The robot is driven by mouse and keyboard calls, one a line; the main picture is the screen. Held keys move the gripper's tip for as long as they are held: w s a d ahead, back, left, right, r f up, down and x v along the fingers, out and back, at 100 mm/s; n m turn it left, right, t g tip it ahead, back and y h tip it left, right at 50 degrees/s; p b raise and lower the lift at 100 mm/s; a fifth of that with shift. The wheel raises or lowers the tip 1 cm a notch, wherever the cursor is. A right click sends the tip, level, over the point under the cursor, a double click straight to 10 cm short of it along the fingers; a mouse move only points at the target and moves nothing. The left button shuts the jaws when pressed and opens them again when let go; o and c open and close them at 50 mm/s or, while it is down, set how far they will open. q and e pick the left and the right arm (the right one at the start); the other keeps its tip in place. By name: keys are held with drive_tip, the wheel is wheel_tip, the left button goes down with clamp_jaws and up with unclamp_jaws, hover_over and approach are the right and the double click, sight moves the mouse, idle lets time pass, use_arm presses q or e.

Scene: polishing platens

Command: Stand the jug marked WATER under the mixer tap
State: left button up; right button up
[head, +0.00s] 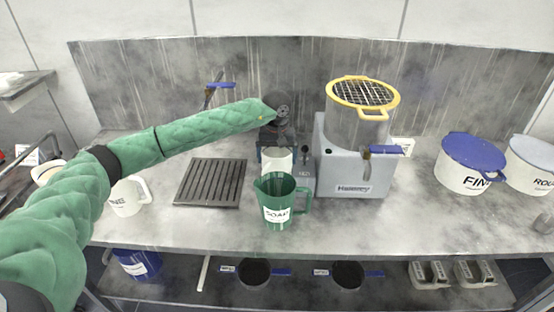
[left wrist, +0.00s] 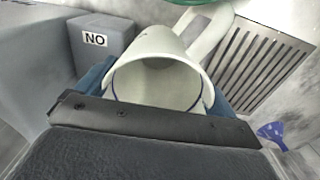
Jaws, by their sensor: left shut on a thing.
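My left gripper (head: 276,156) is shut on a white jug (head: 277,166), behind a green jug marked SOAP (head: 275,212) in the head view. In the left wrist view, the blue fingers of the gripper (left wrist: 158,92) flank the white jug (left wrist: 165,85), whose open mouth faces the camera and looks empty. Its handle points up and right. No marking on this jug shows, so I cannot read whether it says WATER. A tap with a blue lever (head: 220,85) stands at the back wall, above a slotted drain grate (head: 210,183); the held jug is right of both. My right gripper is out of view.
A white jug (head: 127,197) with a partly hidden label stands left of the grate. A grey machine (head: 355,180) with a yellow-rimmed mesh top and blue-levered spout stands right. The SOAP jug is close in front. A blue-lidded tub (head: 465,178) stands farther right.

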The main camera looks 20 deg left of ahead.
use_arm(q)
drive_tip(key=shift+f+p, duration=0.35)
drive_tip(key=shift+f, duration=0.75)
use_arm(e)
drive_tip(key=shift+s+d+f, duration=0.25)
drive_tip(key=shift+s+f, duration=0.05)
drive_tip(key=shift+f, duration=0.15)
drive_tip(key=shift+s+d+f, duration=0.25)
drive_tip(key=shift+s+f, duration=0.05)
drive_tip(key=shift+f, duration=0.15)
use_arm(q)
drive_tip(key=shift+f, duration=0.1)
drive_tip(key=o, duration=1)
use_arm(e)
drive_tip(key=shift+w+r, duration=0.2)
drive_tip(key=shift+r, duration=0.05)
